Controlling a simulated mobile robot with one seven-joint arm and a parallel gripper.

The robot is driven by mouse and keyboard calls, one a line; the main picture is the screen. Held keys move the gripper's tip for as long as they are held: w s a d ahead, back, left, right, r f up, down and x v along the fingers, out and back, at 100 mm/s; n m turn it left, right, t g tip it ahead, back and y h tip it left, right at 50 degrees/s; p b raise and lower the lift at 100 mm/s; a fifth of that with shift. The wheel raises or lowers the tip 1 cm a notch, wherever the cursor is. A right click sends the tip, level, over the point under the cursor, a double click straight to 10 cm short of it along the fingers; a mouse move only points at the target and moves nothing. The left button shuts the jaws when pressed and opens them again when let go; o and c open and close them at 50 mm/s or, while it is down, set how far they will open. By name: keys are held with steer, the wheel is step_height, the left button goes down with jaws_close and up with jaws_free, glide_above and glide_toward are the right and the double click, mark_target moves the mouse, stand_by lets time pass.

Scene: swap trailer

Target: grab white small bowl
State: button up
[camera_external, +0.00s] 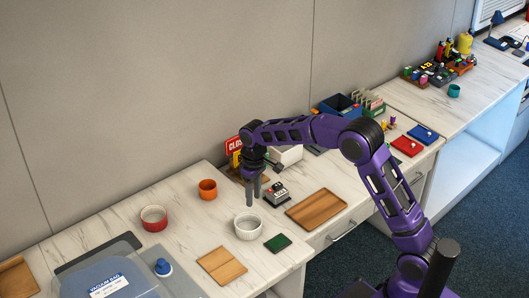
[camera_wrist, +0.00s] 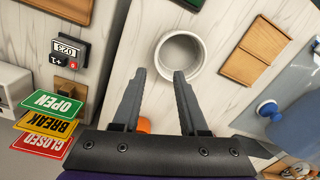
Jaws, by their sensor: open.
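The small white bowl (camera_external: 249,228) stands upright on the light marbled counter, near the middle of the external view. In the wrist view the white bowl (camera_wrist: 180,55) lies just beyond my fingertips and looks empty. My gripper (camera_external: 253,193) points down above the counter, a little behind the bowl and above it. Its two fingers (camera_wrist: 158,72) are spread apart with nothing between them. The bowl is not between the fingers; the gap in height is hard to judge.
An orange cup (camera_external: 208,189) and a red bowl (camera_external: 154,218) stand to the left. Wooden boards (camera_external: 221,266) (camera_external: 316,208) and a green pad (camera_external: 278,243) lie nearby. A small counter device (camera_external: 275,194) and a sign stand are beside my gripper. A vacuum bag bin (camera_external: 110,275) is at front left.

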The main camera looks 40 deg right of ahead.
mark_target(254, 213)
step_height(254, 213, down, 4)
steer(key=shift+r, duration=0.1)
step_height(254, 213, down, 5)
steer(key=shift+d+f+b, duration=0.1)
steer(key=shift+b, duration=0.35)
jaws_close()
stand_by(1.3)
